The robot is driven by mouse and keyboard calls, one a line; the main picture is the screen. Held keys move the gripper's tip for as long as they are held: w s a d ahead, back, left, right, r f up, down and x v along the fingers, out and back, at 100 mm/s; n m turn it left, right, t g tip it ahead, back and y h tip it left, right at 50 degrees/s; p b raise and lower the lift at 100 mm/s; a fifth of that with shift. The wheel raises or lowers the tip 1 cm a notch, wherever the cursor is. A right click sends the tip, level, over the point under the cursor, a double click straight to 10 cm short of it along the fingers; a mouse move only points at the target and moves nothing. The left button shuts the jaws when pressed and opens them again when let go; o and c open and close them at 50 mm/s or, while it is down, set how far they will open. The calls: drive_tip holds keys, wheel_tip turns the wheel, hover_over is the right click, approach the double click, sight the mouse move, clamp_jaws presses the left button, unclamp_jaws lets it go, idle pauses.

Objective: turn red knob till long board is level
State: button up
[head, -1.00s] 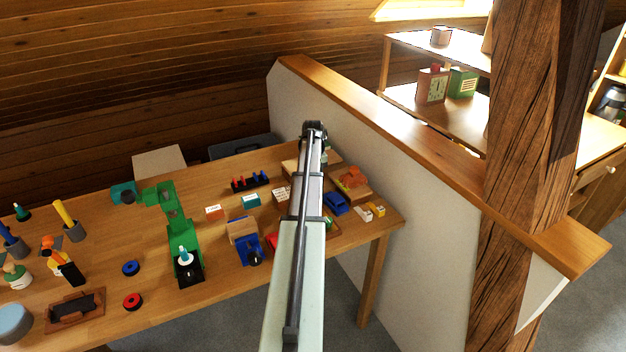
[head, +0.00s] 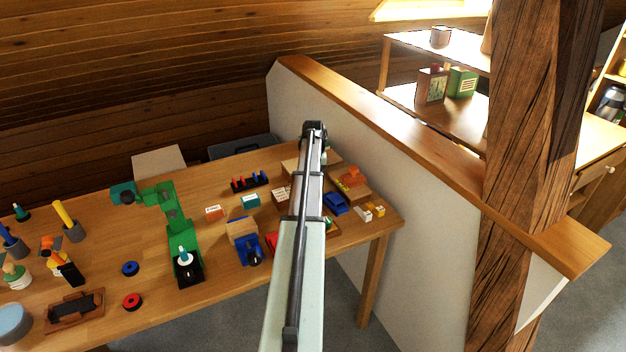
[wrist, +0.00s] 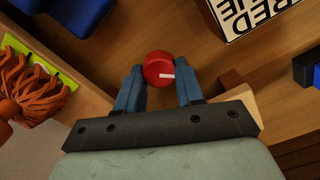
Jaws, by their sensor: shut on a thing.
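The red knob (wrist: 158,69) is round and shows in the wrist view between the two blue fingers of my gripper (wrist: 158,90). My gripper is shut on it. A white mark on the knob's face points to the right in the picture. In the head view my own arm covers the knob and gripper. Wooden surfaces surround the knob in the wrist view, but I cannot tell which is the long board or whether it is level.
A white block with black letters (wrist: 245,15), a blue part (wrist: 75,12) and an orange part (wrist: 22,85) lie close around the gripper. The workbench (head: 105,235) holds several items, including a green device (head: 178,225). A low wall (head: 385,195) stands behind its right end.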

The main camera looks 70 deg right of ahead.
drive_tip(key=o, duration=1)
drive_tip(key=shift+o, duration=0.2)
drive_tip(key=shift+r, duration=0.1)
wheel_tip(320, 180, up, 14)
drive_tip(key=shift+f, duration=0.2)
